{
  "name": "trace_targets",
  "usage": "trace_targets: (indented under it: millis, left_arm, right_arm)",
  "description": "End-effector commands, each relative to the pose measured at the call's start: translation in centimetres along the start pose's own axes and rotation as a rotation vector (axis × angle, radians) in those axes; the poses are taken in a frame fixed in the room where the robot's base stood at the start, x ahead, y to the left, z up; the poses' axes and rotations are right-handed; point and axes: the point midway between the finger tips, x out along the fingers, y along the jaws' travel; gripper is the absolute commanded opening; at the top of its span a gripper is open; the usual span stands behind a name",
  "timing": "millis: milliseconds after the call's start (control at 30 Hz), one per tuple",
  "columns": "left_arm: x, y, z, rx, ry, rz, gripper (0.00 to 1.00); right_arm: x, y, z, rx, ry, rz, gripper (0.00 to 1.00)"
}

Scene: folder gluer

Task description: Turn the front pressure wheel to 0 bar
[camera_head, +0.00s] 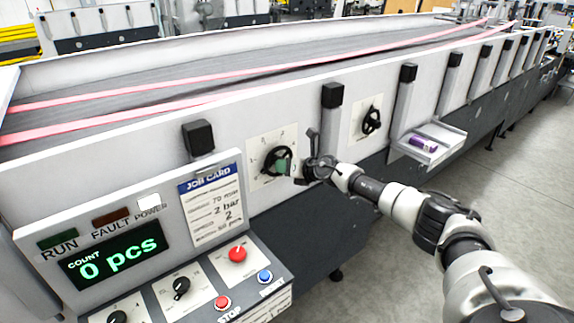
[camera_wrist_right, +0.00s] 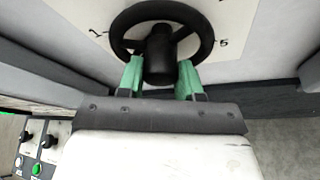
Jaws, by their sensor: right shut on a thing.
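The nearer black handwheel (camera_head: 270,156) sits on a white dial plate on the machine's side panel. Small numbers ring it, too small to read in the head view. In the right wrist view the wheel (camera_wrist_right: 125,27) fills the top, with a 1 to its left and what looks like a 5 to its right. My right gripper (camera_head: 282,165) is at this wheel, its green fingers (camera_wrist_right: 160,72) on either side of the hub and spoke, shut on it. Any pointer is hard to make out. My left gripper is not in view.
A second black handwheel (camera_head: 372,120) is farther along the panel. A small tray (camera_head: 448,133) with a purple item juts out beyond it. A job card (camera_head: 213,205) reading 2 bar and a control panel with display (camera_head: 115,255) stand at the left. The floor at right is clear.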

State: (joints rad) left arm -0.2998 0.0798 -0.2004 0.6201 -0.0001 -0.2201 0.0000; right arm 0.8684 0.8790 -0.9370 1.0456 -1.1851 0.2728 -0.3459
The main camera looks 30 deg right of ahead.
Motion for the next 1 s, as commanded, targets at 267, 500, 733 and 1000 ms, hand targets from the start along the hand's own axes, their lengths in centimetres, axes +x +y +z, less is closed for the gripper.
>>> trace_targets:
  millis: [267, 500, 733, 1000]
  left_arm:
    - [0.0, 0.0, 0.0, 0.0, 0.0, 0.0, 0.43]
    - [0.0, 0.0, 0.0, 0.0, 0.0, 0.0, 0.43]
    - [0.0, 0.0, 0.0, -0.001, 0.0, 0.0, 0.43]
    - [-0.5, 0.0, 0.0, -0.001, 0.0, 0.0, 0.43]
  right_arm:
    - [0.0, -0.1, -0.3, -0.004, 0.005, -0.001, 0.12]
    - [0.0, 0.0, -0.2, -0.002, 0.003, 0.0, 0.61]
    - [-0.1, 0.0, -0.1, -0.001, 0.001, 0.0, 0.61]
    - [-2.7, -0.1, 0.0, -0.005, 0.003, -0.001, 0.61]
